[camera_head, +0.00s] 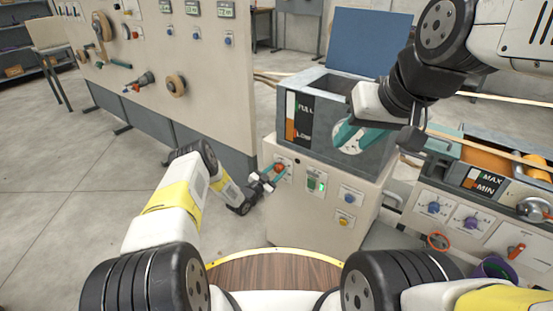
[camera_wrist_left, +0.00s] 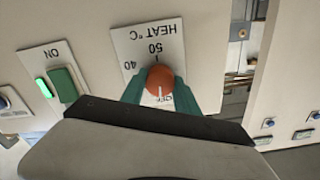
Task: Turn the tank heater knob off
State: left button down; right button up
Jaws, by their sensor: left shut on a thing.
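The tank heater knob (camera_wrist_left: 159,80) is orange-red and round, on a white plate (camera_wrist_left: 150,45) marked HEAT °C, 40, 50 and OFF, seen upside down in the left wrist view. Its white pointer line is toward the OFF mark. My left gripper (camera_wrist_left: 159,92) has its teal fingers shut on the knob, one at each side. In the head view the knob (camera_head: 279,168) is on the front of the tank cabinet (camera_head: 310,215), with my left gripper (camera_head: 270,176) at it. My right gripper (camera_head: 362,134) is open in front of the tank, its teal fingers spread.
The grey tank (camera_head: 318,95) has a FULL/LOW gauge and a raised blue lid (camera_head: 370,40). A lit green switch (camera_wrist_left: 44,88) is beside the knob. Blue (camera_head: 351,198) and yellow (camera_head: 344,221) knobs are lower right. A MAX/MIN unit (camera_head: 450,200) stands at right. Floor at left is clear.

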pick_arm(q)
jog(key=shift+n, duration=0.6)
jog(key=c, duration=0.9)
grip_release()
jog(key=v, duration=0.8)
jog(key=shift+w, duration=0.1)
